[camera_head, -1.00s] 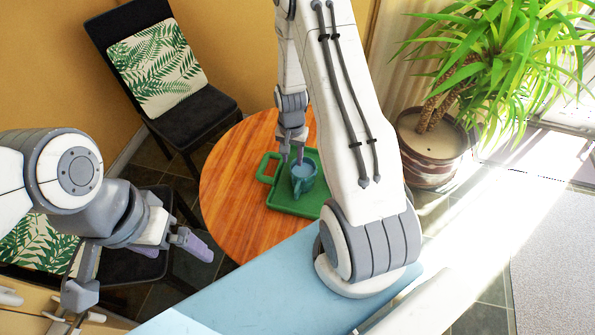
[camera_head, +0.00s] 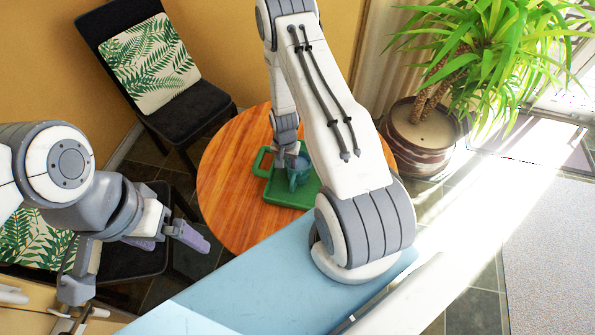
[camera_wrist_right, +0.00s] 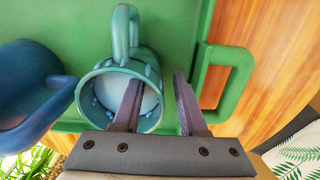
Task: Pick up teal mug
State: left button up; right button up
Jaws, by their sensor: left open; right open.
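The teal mug (camera_head: 302,166) stands on a green tray (camera_head: 287,198) on the round wooden table. In the right wrist view the teal mug (camera_wrist_right: 122,57) shows its open mouth, with its handle pointing up in the picture. My right gripper (camera_wrist_right: 158,88) is open astride the mug's wall, one finger at the mouth and seemingly inside, the other outside on the tray-handle side. Whether the fingers touch the mug I cannot tell. My left gripper (camera_head: 170,238) is open and empty, away from the table at the left.
A blue vessel (camera_wrist_right: 30,85) stands close beside the teal mug in the right wrist view; my right arm seems to hide it in the head view. The round table (camera_head: 228,190) has bare wood left of the tray. A chair (camera_head: 170,100) and a potted plant (camera_head: 425,135) stand behind.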

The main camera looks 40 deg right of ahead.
grip_shut()
dwell(1.3)
